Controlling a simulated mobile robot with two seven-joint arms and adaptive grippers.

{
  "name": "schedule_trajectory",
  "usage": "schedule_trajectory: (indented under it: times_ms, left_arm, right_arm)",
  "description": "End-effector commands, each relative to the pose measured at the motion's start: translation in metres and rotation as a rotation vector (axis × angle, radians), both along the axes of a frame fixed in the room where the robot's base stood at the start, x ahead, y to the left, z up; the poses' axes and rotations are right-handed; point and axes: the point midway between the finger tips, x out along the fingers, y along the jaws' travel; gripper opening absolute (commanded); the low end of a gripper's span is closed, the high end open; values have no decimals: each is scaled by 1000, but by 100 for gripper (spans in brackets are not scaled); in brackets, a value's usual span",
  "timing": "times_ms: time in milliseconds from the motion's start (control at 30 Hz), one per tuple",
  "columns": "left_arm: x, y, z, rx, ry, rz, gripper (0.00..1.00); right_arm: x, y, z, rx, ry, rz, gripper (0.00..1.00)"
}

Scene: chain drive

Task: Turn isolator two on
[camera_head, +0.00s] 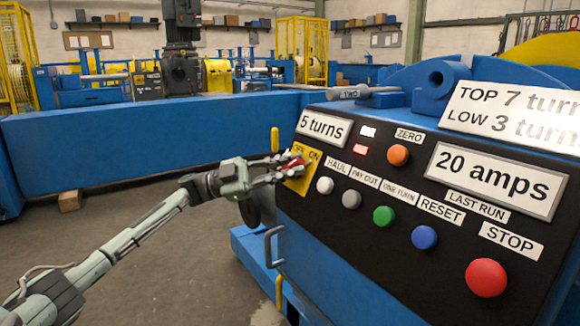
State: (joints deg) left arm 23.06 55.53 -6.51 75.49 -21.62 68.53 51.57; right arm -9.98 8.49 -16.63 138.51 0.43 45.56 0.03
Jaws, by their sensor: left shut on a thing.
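My left gripper (279,169) reaches in from the left and is shut on a red rotary handle (292,163) on a yellow plate (303,183). The plate is marked "OFF" and "ON" and sits at the left end of the black control panel. The fingers cover much of the handle, so I cannot tell its exact angle. No label reading "two" can be made out on the plate. My right gripper is not in view.
The panel has white, grey, green (383,216), blue (424,237), orange (398,155) and red STOP (486,278) buttons. A grey handle (273,247) juts from the blue cabinet. Open floor (150,250) lies left.

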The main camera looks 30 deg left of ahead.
Motion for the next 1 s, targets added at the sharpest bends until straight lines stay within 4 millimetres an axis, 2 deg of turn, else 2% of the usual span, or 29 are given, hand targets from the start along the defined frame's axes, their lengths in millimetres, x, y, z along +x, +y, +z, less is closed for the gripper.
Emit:
schedule_trajectory:
  times_ms: [33,167,200,567,1000]
  left_arm:
    - [1,0,-1,2,2,2,19]
    - [1,0,-1,0,1,2,35]
    - [1,0,-1,0,1,2,36]
    - [-3,6,-3,1,2,2,36]
    - [-41,78,-28,1,4,3,36]
  right_arm:
    - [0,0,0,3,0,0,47]
    - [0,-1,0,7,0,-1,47]
    - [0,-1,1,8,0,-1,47]
    - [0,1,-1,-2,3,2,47]
    - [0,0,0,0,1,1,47]
